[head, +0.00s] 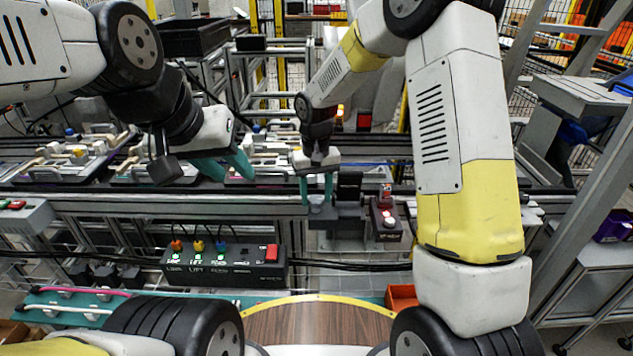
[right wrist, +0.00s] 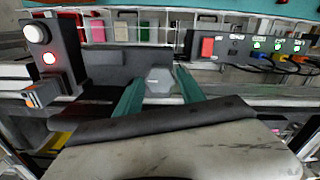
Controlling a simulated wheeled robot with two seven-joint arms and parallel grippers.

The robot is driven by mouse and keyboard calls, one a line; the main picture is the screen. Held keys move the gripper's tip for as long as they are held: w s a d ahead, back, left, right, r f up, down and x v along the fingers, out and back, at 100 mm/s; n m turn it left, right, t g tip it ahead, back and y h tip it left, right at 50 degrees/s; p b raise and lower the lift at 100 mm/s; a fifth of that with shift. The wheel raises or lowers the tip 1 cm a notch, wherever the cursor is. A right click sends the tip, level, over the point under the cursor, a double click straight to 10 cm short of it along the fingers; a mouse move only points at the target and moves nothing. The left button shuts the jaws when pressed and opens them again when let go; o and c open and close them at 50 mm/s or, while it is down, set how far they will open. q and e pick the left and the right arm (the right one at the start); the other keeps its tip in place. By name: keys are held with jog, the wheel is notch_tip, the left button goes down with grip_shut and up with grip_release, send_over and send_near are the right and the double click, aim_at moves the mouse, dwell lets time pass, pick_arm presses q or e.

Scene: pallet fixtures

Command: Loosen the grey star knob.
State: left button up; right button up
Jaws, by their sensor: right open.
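A grey knob-like piece with a faceted outline (right wrist: 160,80) shows in the right wrist view, between and just beyond the fingertips of my right gripper (right wrist: 161,88). In the head view a small grey piece (head: 317,203) sits on the fixture rail below the same gripper (head: 316,190). The right gripper is open, its teal fingers pointing down on either side of the knob; I cannot tell whether they touch it. My left gripper (head: 205,168) is over the conveyor at the left, its teal fingers spread wide with nothing between them.
A black control box (head: 225,266) with coloured plugs and a red switch is mounted in front of the rail. A dark box with a lit button (head: 387,220) stands right of the right gripper. Pallets with parts (head: 70,155) lie at the left.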

grip_shut()
